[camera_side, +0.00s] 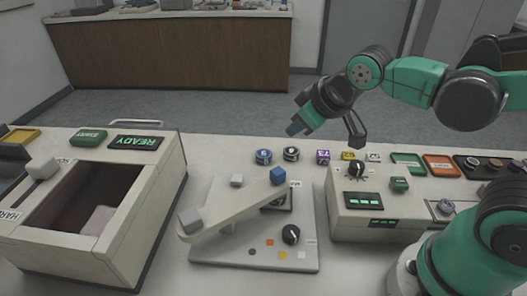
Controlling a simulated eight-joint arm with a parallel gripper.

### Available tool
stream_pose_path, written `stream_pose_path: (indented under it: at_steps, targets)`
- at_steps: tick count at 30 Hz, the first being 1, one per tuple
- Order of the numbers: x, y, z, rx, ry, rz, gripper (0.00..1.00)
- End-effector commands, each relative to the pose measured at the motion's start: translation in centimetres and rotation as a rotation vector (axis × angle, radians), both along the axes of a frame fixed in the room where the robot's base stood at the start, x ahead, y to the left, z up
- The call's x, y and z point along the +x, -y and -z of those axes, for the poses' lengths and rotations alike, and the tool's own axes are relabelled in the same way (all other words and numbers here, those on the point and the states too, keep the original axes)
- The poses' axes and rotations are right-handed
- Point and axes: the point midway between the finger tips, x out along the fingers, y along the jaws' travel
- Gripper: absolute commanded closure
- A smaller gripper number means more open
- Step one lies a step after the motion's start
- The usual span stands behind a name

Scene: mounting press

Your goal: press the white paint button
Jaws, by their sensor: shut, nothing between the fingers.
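The white paint button (301,254) is a small pale patch on the front right of the light grey press plate (225,257). A yellow patch (283,255), an orange patch (270,242) and a dark patch (252,251) lie to its left. A black knob (290,234) stands just behind it. My gripper (296,128) is shut and empty. It is up in the air behind the plate, well above the table and apart from the button. Nothing hides the button.
A pale lever arm (235,208) with a grey block and a blue block crosses the plate. A control box (380,228) stands to the right. An open-topped cabinet (88,254) with a READY display is on the left. Small round jars (264,156) stand behind the plate.

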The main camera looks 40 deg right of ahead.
Motion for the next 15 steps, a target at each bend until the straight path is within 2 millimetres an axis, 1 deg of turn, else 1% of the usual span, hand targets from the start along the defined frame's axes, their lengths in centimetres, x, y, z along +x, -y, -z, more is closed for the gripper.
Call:
stream_pose_path:
  at_steps: [1, 6, 10, 15]
  targets:
    - [1.2, -0.8, -0.1, -0.042, 0.012, -0.051, 1.00]
    - [4.6, -3.5, 0.3, -0.186, 0.056, -0.202, 1.00]
    - [6.5, -5.3, 0.9, -0.269, 0.088, -0.291, 1.00]
    - [7.7, -6.8, 1.4, -0.333, 0.111, -0.355, 1.00]
